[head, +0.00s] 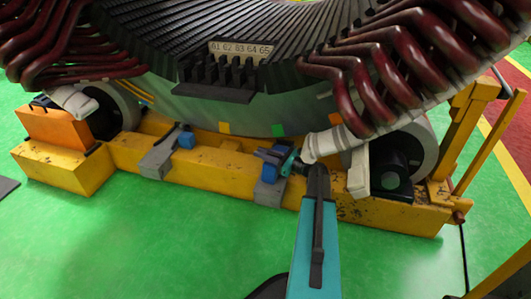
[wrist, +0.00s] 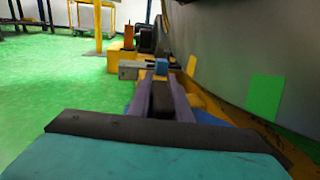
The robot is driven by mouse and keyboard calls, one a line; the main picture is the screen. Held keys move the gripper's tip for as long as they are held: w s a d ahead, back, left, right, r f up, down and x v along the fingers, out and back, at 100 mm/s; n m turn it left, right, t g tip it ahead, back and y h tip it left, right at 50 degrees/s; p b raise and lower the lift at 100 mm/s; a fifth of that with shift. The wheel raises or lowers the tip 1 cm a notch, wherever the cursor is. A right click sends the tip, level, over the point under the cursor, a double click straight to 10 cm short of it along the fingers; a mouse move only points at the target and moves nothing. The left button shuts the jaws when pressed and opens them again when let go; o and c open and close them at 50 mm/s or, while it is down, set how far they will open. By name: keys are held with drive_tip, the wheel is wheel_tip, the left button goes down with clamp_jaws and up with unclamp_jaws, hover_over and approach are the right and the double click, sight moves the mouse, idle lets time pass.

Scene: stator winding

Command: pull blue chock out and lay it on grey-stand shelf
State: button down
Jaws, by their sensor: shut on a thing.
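A blue chock (head: 269,173) is at the near grey stand (head: 268,194) on the yellow cradle, low beside the big stator ring. My gripper (head: 269,154), with purple fingers, is shut on this chock from above and the right. In the wrist view, the fingers (wrist: 162,98) reach forward, with blue of the chock (wrist: 205,117) showing beneath them; they hide most of it. I cannot tell whether the chock touches the ring. A second blue chock (head: 186,140) sits farther left by another grey stand (head: 159,158); it also shows ahead in the wrist view (wrist: 161,66).
The stator ring (head: 190,107) with dark red coils overhangs the cradle (head: 220,163) closely. Rollers (head: 412,151) support it at both ends. An orange block (head: 55,127) stands at the left end. Green floor (head: 150,235) in front is open.

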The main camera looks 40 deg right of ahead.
drive_tip(key=shift+s+a+f+b, duration=0.1)
drive_tip(key=shift+s+a+b, duration=0.1)
drive_tip(key=shift+s+a, duration=0.25)
drive_tip(key=shift+s+a+f+b, duration=0.1)
drive_tip(key=shift+s+a+b, duration=0.15)
drive_tip(key=shift+a, duration=0.4)
drive_tip(key=c, duration=1.8)
unclamp_jaws()
drive_tip(key=shift+o, duration=1.2)
drive_tip(key=shift+r, duration=0.1)
drive_tip(key=p+v, duration=0.4)
drive_tip(key=v, duration=0.9)
drive_tip(key=shift+s+d+p, duration=0.2)
drive_tip(key=shift+s+p, duration=0.15)
